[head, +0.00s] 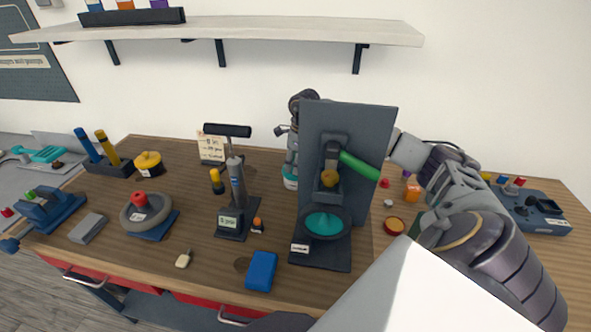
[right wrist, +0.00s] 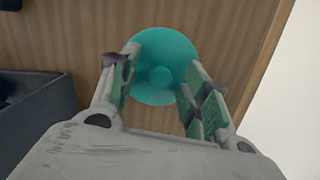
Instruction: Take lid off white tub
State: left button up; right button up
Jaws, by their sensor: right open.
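A round teal lid (right wrist: 172,45) with a knob in its middle shows from above in the right wrist view. The white walls of the tub under it cannot be seen there. My right gripper (right wrist: 160,62) is open, with one finger on each side of the knob and nothing clamped. In the head view my right arm passes behind an upright grey panel. The right gripper (head: 292,160) comes out at its left edge, pointing down over a small white and teal tub (head: 290,183) that is partly hidden. My left gripper is not in view.
The grey panel (head: 345,130), with a green handle (head: 360,165), blocks the view between my arm and the tub. A black press stand (head: 232,215) stands to the left. A blue block (head: 261,271) lies in front. A white shelf (head: 230,30) hangs above.

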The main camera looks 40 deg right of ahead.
dwell(0.3)
jog(key=c, duration=1)
jog(key=shift+r, duration=0.1)
notch_tip(320, 180, up, 10)
dwell(0.4)
